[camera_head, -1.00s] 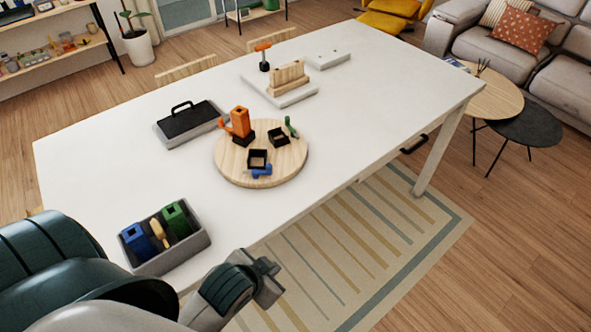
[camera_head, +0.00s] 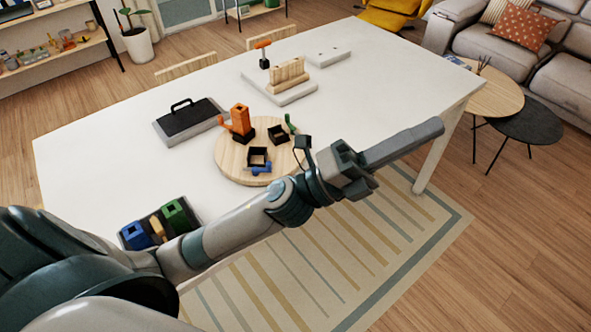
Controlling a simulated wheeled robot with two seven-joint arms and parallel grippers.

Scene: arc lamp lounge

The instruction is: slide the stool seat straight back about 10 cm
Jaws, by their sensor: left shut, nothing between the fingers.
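My left gripper (camera_head: 436,130) is shut and empty, its fingers pointing right past the table's front edge. It is above the right front part of the white table (camera_head: 130,110) in the picture. No stool stands out plainly. A round pale wooden disc (camera_head: 234,170) lies on the table, left of the gripper, and could be a stool seat, but I cannot tell. It carries an orange block piece (camera_head: 240,120), small black open boxes (camera_head: 278,134) and a blue piece (camera_head: 261,168). My left arm crosses in front of the disc's right edge. My right gripper is not in view.
A grey tray with blue and green blocks (camera_head: 175,215) is partly hidden by my arm. A black-topped case (camera_head: 188,117) and a wooden piece on a light base (camera_head: 287,77) stand farther back. Wooden chair backs (camera_head: 186,70) show behind the table. A striped rug (camera_head: 330,260) lies in front.

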